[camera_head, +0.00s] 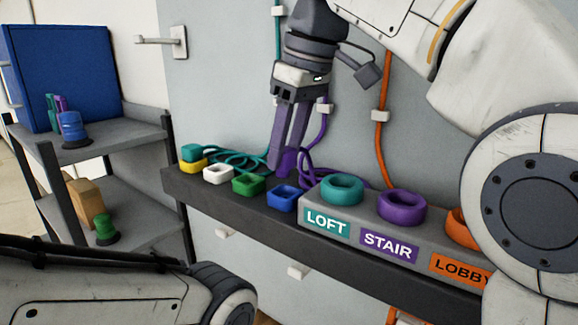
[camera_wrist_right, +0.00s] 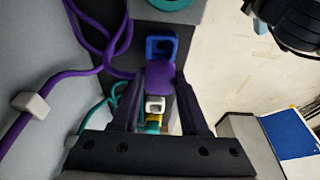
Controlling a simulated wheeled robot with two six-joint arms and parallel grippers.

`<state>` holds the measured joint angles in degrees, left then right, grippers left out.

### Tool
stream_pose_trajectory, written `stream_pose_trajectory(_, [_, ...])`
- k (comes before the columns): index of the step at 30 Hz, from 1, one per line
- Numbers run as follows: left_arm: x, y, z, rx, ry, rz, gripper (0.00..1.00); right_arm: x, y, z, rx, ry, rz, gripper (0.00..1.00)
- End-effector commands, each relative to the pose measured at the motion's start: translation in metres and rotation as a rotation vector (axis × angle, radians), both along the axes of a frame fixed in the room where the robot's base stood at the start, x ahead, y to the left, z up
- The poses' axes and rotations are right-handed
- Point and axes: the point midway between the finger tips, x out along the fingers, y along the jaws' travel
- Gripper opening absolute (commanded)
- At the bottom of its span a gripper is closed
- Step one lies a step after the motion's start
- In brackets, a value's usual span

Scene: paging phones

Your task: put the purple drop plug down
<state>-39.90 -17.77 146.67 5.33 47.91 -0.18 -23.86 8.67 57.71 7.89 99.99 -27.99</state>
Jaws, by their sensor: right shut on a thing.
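My right gripper (camera_head: 286,160) is shut on the purple drop plug (camera_head: 291,157), low over the dark shelf (camera_head: 175,183), behind the blue square socket (camera_head: 284,198). In the right wrist view the plug (camera_wrist_right: 160,75) sits between the fingers (camera_wrist_right: 160,95), with the blue socket (camera_wrist_right: 161,47) beyond it and the white one (camera_wrist_right: 155,104) below. I cannot tell whether the plug touches the shelf. A purple cord (camera_head: 322,125) runs down the wall and coils beside the gripper. My left arm shows at lower left in the head view; its gripper is out of sight.
White (camera_head: 217,174) and green (camera_head: 248,184) sockets line the shelf; a teal block (camera_head: 192,152) sits on the yellow socket (camera_head: 193,166). Teal cord (camera_head: 235,157) coils behind. A grey block (camera_head: 320,199) carries LOFT, STAIR and LOBBY rings. A side rack (camera_head: 110,135) stands left.

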Motion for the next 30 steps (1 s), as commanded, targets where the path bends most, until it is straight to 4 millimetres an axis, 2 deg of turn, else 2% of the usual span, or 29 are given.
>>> stream_pose_trajectory(3, [0.0,0.0,-0.004,0.0,0.0,0.0,0.0,-0.001,-0.002,-0.016,-0.001,0.002,-0.001,0.0])
stream_pose_trajectory(9, [0.0,0.0,-0.002,0.0,0.0,0.0,0.0,-0.001,-0.002,-0.033,-0.001,0.001,-0.001,0.0])
stream_pose_trajectory(23, [0.0,0.0,-0.007,0.001,0.001,-0.001,0.0,-0.001,-0.002,-0.041,0.0,-0.001,-0.001,0.0])
stream_pose_trajectory(24, [0.0,0.0,-0.007,0.001,0.001,-0.001,0.0,-0.001,-0.002,-0.041,0.0,-0.001,-0.001,0.48])
stream_pose_trajectory(26, [0.0,0.0,-0.006,0.001,0.001,-0.001,0.0,-0.001,-0.002,-0.04,0.0,-0.001,-0.001,0.71])
stream_pose_trajectory(27, [0.0,0.0,-0.006,0.0,0.0,-0.001,0.0,-0.001,-0.002,-0.04,0.0,-0.001,0.0,0.74])
stream_pose_trajectory(30, [0.0,0.0,-0.006,0.001,0.001,-0.001,0.0,-0.001,-0.002,-0.04,-0.001,-0.001,0.0,0.74])
